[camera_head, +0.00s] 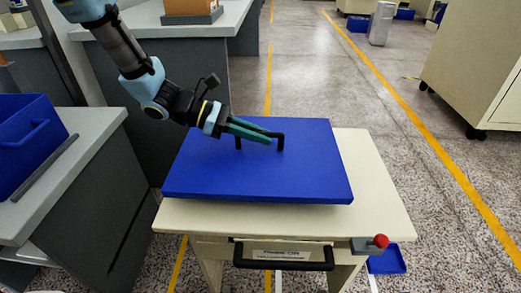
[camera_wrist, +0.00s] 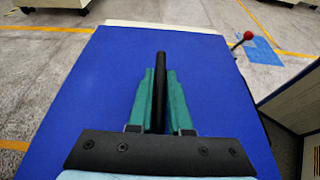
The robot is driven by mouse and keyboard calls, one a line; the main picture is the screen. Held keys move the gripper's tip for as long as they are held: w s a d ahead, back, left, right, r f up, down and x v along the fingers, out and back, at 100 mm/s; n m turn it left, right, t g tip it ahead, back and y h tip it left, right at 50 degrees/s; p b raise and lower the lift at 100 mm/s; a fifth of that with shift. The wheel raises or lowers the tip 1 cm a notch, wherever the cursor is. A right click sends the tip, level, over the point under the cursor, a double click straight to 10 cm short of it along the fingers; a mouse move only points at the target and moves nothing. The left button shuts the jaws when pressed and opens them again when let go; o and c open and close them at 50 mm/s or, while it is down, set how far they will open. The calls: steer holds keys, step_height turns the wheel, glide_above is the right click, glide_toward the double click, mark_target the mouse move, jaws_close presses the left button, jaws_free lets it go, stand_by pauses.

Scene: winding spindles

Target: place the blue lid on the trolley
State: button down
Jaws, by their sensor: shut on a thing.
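The blue lid (camera_head: 310,170) is a flat blue panel with a black handle (camera_head: 281,143) on top. It is over the cream trolley (camera_head: 380,190), roughly level and turned a little against the top. Whether its underside touches the trolley top or hangs slightly above it, I cannot tell. My gripper (camera_head: 268,137), with green fingers, reaches in from the upper left and is shut on the handle. In the wrist view the fingers lie on both sides of the black handle bar (camera_wrist: 161,85), with the lid (camera_wrist: 215,75) filling most of the picture.
A blue bin (camera_head: 25,150) stands on the grey counter (camera_head: 85,150) at left. The trolley has a black front handle (camera_head: 283,265) and a red knob (camera_head: 381,241). A cream cabinet (camera_head: 480,65) on casters stands at right. The speckled floor between is open.

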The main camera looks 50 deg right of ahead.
mark_target(260, 148)
steer(key=shift+f, duration=1.85)
steer(key=c, duration=0.8)
jaws_free()
steer(key=shift+f, duration=0.1)
steer(key=shift+c, duration=0.2)
steer(key=v, duration=1.2)
steer(key=shift+a, duration=0.1)
steer(key=w+a+r+m+t+y, duration=0.1)
steer(key=w+a+t, duration=0.3)
steer(key=a, duration=0.9)
steer(key=w+a+r+m+t+y, duration=0.1)
steer(key=w+a+m+t+y, duration=0.3)
steer(key=a, duration=0.9)
steer(key=w+a+r+m+t+y, duration=0.1)
steer(key=w+a+m+t+y, duration=0.1)
steer(key=a, duration=1.2)
steer(key=w+m+t, duration=0.1)
steer(key=t, duration=0.1)
steer(key=shift+w+t+y, duration=0.3)
steer(key=shift+w+y, duration=0.1)
